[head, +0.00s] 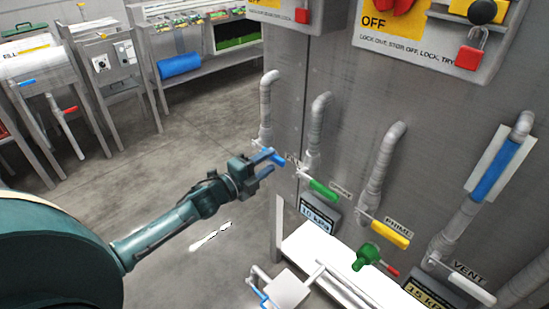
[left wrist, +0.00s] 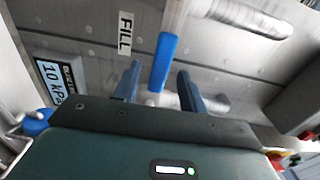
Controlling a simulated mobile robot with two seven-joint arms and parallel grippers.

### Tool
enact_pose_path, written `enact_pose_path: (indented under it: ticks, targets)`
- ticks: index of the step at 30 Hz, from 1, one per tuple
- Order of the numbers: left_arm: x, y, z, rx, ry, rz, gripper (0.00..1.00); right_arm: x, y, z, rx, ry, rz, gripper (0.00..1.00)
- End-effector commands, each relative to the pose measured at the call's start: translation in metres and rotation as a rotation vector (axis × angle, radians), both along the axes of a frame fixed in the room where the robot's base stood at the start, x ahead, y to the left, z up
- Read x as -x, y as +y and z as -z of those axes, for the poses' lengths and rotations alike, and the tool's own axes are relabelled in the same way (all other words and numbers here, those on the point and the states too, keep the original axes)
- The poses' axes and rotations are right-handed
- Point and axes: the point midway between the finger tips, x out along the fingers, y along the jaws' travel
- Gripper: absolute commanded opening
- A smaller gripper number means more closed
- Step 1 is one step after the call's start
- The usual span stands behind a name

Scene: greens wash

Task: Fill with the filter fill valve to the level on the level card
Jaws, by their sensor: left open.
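The blue fill valve handle (left wrist: 163,62) stands beside the FILL label (left wrist: 125,34) in the left wrist view. My left gripper (left wrist: 158,82) is open, with one finger on each side of the handle's lower end; I cannot tell whether they touch it. In the head view my left gripper (head: 270,162) is at the fill pipe's lower end, and the blue handle (head: 278,158) shows just at its fingertips. A blue column on a white backing (head: 495,170) stands at right on the tank. I cannot make out a level card for certain. My right gripper is not in view.
Green (head: 324,190), yellow PRIME (head: 390,234) and white VENT (head: 472,288) handles line the tank to the right. Two pressure displays (head: 318,214) (head: 428,296) sit below. Benches stand at back left; floor between is open.

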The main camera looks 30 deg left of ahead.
Motion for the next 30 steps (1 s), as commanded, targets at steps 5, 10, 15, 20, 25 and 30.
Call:
enact_pose_path:
  ticks: [5, 10, 15, 20, 25, 30]
  targets:
    - [-0.021, -0.008, 0.0, 0.0, -0.001, 0.0, 0.42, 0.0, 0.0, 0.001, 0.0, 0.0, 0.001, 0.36]
    - [-0.029, -0.01, 0.0, 0.0, 0.0, 0.0, 0.42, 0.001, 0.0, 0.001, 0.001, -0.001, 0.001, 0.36]
    - [-0.03, -0.011, 0.0, 0.0, 0.001, 0.0, 0.42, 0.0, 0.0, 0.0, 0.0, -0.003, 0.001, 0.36]
    - [-0.03, -0.011, 0.0, 0.0, 0.001, 0.0, 0.37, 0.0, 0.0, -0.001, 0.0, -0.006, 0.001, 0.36]
    - [-0.03, -0.011, 0.0, 0.0, 0.0, 0.0, 0.23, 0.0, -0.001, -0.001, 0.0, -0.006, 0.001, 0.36]
    - [-0.03, -0.011, 0.0, 0.0, 0.0, 0.0, 0.09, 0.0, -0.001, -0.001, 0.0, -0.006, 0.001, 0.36]
